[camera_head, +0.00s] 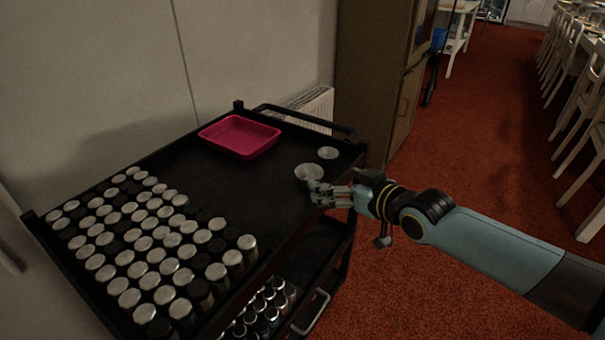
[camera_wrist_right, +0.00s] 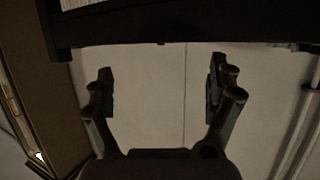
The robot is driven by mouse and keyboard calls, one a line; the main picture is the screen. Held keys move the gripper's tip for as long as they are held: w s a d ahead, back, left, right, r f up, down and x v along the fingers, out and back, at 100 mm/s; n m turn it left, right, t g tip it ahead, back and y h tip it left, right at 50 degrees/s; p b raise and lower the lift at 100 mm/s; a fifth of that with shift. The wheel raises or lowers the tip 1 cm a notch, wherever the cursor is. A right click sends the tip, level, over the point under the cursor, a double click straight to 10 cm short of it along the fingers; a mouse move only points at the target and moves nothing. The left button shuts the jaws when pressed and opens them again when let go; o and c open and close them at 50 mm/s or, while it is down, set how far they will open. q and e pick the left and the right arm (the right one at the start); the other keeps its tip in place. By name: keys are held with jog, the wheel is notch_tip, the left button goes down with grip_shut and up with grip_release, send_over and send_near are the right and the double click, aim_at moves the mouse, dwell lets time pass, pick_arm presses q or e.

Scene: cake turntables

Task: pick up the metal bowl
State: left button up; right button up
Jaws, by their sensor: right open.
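Two round, silvery metal pieces stand at the right end of the black cart top in the head view. The larger one (camera_head: 308,172), nearer me, looks like the metal bowl; the smaller one (camera_head: 328,153) is just behind it. My right gripper (camera_head: 317,193) is at the cart's right edge, close in front of the larger piece; whether they touch is unclear. In the right wrist view the gripper (camera_wrist_right: 160,88) has its fingers wide apart with nothing between them. Neither metal piece shows there. My left gripper is out of view.
The black cart (camera_head: 215,175) has a pink tray (camera_head: 239,136) at the back and rows of silver-topped and black cylinders (camera_head: 150,240) at the left. Its middle is clear. A lower shelf holds more cylinders (camera_head: 265,305). A brown cabinet (camera_head: 375,80) stands behind, right.

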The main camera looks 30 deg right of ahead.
aim_at(303, 169)
jog(key=b+x, duration=0.2)
jog(key=x, duration=0.2)
jog(key=shift+f, duration=0.1)
jog(key=shift+w+b, duration=0.3)
jog(key=b+x, duration=0.2)
jog(key=x, duration=0.3)
jog(key=shift+w+f+b, duration=0.15)
jog(key=shift+f+b, duration=0.05)
jog(key=shift+b, duration=0.1)
jog(key=shift+w, duration=0.15)
jog(key=shift+r, duration=0.15)
